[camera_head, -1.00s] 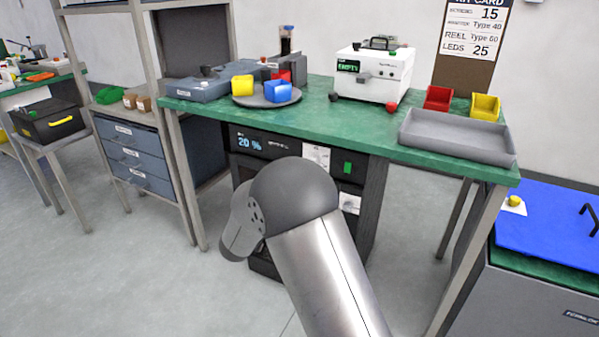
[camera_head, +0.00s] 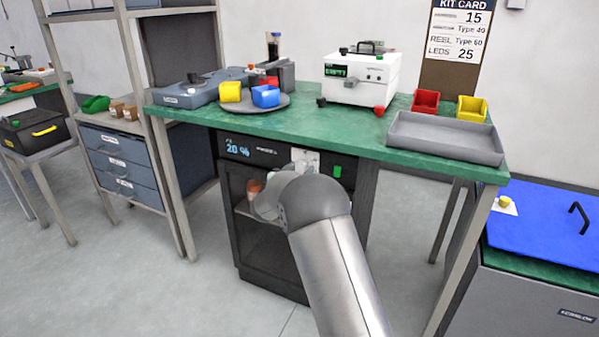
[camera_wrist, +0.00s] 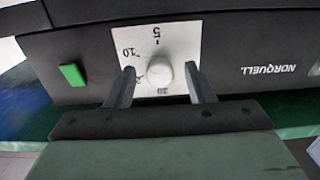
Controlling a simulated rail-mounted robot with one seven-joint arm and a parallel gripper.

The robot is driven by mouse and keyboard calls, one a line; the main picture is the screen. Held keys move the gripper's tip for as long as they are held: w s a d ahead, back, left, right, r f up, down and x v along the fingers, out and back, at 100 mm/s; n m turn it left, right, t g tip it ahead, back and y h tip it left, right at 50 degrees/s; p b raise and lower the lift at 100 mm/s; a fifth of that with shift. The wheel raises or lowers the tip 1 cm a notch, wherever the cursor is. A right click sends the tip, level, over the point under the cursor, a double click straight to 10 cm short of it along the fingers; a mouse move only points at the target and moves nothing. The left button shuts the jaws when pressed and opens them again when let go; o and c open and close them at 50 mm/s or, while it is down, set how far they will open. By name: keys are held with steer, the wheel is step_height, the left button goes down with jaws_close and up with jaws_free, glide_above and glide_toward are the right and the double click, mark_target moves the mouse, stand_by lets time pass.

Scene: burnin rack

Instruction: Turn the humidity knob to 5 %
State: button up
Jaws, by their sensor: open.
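The humidity knob (camera_wrist: 160,73) is a round white knob on a white scale plate (camera_wrist: 178,42) marked with numbers including 5 and 10, on a dark panel. The wrist view shows the panel upside down. My gripper (camera_wrist: 160,70) is open, with one finger on each side of the knob. I cannot tell whether the fingers touch it, and no clear pointer shows on the knob. In the head view my arm hides the gripper and knob; the plate (camera_head: 305,158) shows partly. The cabinet display (camera_head: 237,149) reads 20 %.
The dark cabinet (camera_head: 262,262) stands under a green-topped bench (camera_head: 330,133), whose edge overhangs the panel. A green button (camera_wrist: 73,74) sits beside the plate. A blue-lidded chest (camera_head: 545,225) stands at the right. The floor in front is clear.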

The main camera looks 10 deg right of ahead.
steer(key=c, duration=1)
steer(key=shift+m+b, duration=0.3)
steer(key=m+b, duration=0.1)
steer(key=m, duration=0.1)
steer(key=shift+f+m+b, duration=0.15)
steer(key=shift+m+b, duration=0.15)
steer(key=shift+b, duration=0.1)
steer(key=m+b, duration=0.2)
steer(key=shift+m, duration=0.4)
steer(key=m+b, duration=0.2)
steer(key=m, duration=0.2)
steer(key=shift+b, duration=0.35)
steer(key=shift+m+b, duration=0.55)
steer(key=shift+m, duration=0.35)
steer(key=shift+r, duration=0.25)
